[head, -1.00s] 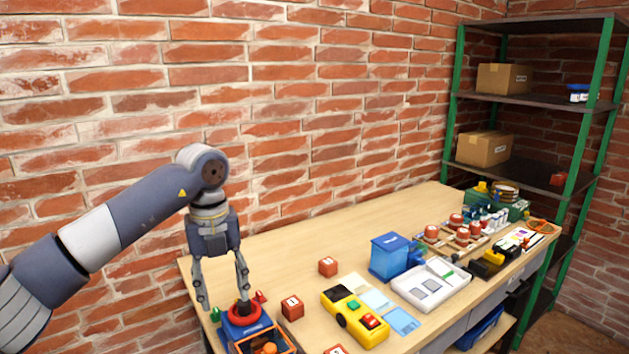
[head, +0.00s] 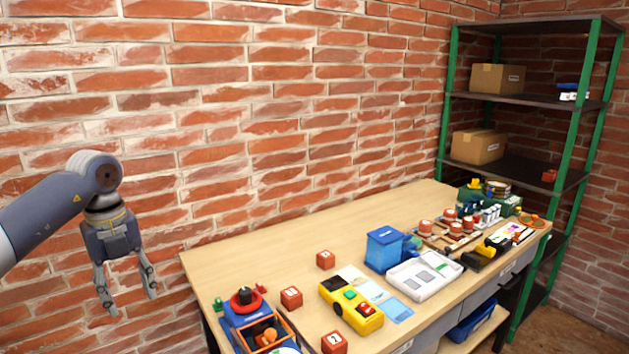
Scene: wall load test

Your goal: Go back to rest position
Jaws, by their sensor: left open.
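My left gripper (head: 127,304) hangs in front of the brick wall, left of the table's left edge. Its two fingers point down, spread apart, with nothing between them. My right gripper is not in view. The wooden table (head: 300,240) stands against the wall. A blue device with a red round top (head: 245,298) and an orange-framed front sits at its near left corner, apart from the gripper.
Several red cubes (head: 291,297) lie on the table around a yellow box with buttons (head: 351,304). A blue bin (head: 384,249) and a white tray (head: 425,276) stand further right. A green-posted shelf (head: 520,100) holds cardboard boxes (head: 497,79). The table's back strip is clear.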

